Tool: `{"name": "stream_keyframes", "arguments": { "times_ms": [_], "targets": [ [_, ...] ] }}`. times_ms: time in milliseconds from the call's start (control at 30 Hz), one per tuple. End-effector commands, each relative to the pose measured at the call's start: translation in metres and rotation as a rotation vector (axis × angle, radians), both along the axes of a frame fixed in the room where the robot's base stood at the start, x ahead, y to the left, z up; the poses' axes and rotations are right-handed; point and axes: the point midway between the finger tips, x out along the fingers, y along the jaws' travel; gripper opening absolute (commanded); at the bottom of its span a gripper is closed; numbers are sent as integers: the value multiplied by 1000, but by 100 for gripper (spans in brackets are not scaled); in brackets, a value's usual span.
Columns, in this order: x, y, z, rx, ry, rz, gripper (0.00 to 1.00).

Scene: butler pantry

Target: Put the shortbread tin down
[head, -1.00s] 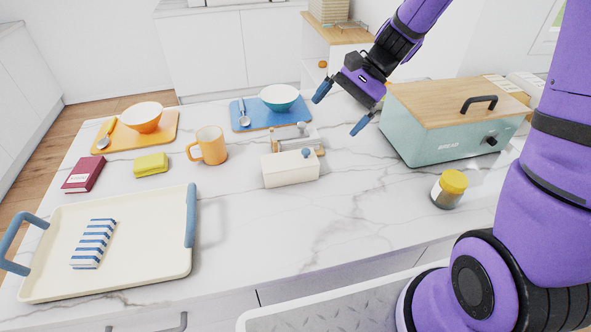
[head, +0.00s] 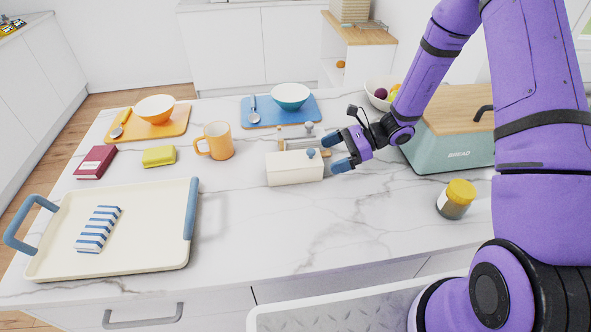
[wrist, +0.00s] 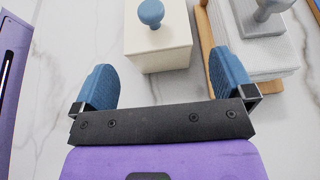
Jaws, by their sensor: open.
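A cream lidded box (head: 293,171) with a blue knob stands upright on the marble counter; it is probably the shortbread tin, though no label shows. My gripper (head: 336,153) is open and empty just right of the box's right end. In the wrist view the cream box (wrist: 160,50) lies ahead, lined up between the two blue fingers, with nothing gripped. I cannot tell whether a finger touches it.
A napkin holder (head: 300,142) stands close behind the box. An orange mug (head: 219,141) is to its left, a yellow-lidded jar (head: 456,199) and bread bin (head: 450,150) to the right. A cream tray (head: 150,255) is front left. The counter in front of the box is clear.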

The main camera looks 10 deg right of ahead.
Motion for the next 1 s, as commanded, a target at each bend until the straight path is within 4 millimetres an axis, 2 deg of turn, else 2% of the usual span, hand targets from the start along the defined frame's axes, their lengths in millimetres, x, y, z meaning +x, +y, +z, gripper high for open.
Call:
{"name": "stream_keyframes", "arguments": {
  "times_ms": [500, 833, 867, 1000],
  "targets": [
    [-2, 57, -22, -1, 1, 4, 100],
    [-2, 64, -24, -1, -1, 2, 100],
    [-2, 64, -24, -1, -1, 2, 98],
    [-2, 64, -24, -1, -1, 3, 66]
  ]
}}
